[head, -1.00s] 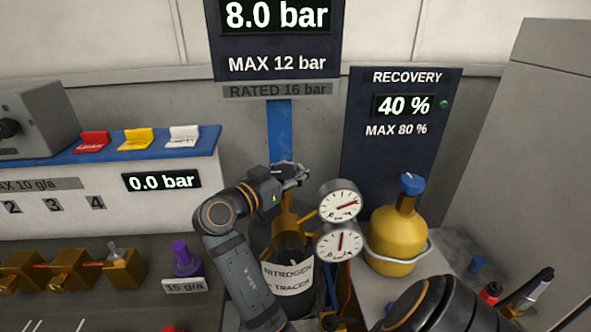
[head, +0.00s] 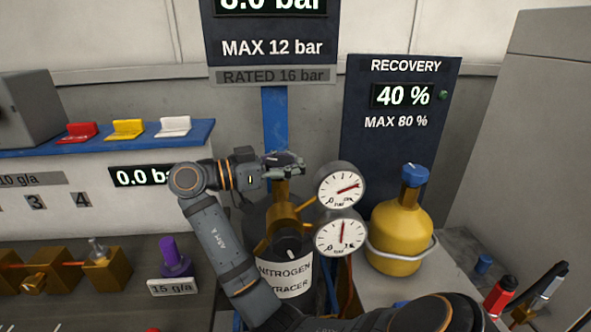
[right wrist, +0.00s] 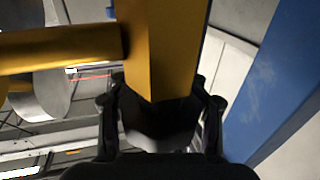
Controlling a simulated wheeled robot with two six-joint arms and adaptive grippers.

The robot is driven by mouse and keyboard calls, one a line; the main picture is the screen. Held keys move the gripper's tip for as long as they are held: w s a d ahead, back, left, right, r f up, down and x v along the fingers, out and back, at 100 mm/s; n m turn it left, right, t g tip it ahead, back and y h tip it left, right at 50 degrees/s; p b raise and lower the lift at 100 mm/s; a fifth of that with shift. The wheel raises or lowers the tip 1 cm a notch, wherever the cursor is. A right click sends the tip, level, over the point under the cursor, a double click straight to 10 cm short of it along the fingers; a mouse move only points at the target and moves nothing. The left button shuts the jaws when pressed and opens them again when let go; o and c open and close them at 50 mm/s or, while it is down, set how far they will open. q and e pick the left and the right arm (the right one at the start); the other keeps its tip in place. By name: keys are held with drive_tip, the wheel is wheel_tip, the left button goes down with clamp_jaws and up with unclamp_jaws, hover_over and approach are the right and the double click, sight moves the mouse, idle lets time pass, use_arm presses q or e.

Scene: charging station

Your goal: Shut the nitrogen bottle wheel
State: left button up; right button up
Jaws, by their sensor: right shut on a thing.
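The nitrogen bottle (head: 285,275) stands at the centre of the head view, with a label reading NITROGEN TRACER and a brass valve body (head: 283,212) on top. Its grey wheel (head: 284,158) sits at the top of the valve, partly covered by my gripper. My right gripper (head: 290,167) comes at the wheel from the left, level with it, and is shut on it. In the right wrist view, the two fingers (right wrist: 160,112) stand either side of a dark rounded part at the end of the brass post (right wrist: 165,45). My left gripper is not in view.
Two round gauges (head: 341,186) stand just right of the valve. A yellow recovery cylinder (head: 397,238) with a blue knob stands further right. A blue post (head: 276,115) rises behind the wheel. A purple knob (head: 173,257) and brass manifold (head: 62,272) lie left.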

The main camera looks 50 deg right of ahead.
drive_tip(key=shift+s+a+f+m+g+y+b, duration=0.1)
drive_tip(key=shift+m+g+y+b, duration=0.2)
drive_tip(key=shift+g, duration=0.2)
drive_tip(key=shift+s+a+f+m+g+y+b, duration=0.15)
drive_tip(key=shift+m+g+y, duration=0.15)
drive_tip(key=shift+m+g, duration=0.15)
drive_tip(key=shift+r, duration=0.1)
drive_tip(key=o, duration=1.2)
drive_tip(key=shift+r, duration=0.1)
drive_tip(key=shift+o, duration=0.2)
drive_tip(key=shift+r, duration=0.1)
wheel_tip(320, 180, up, 10)
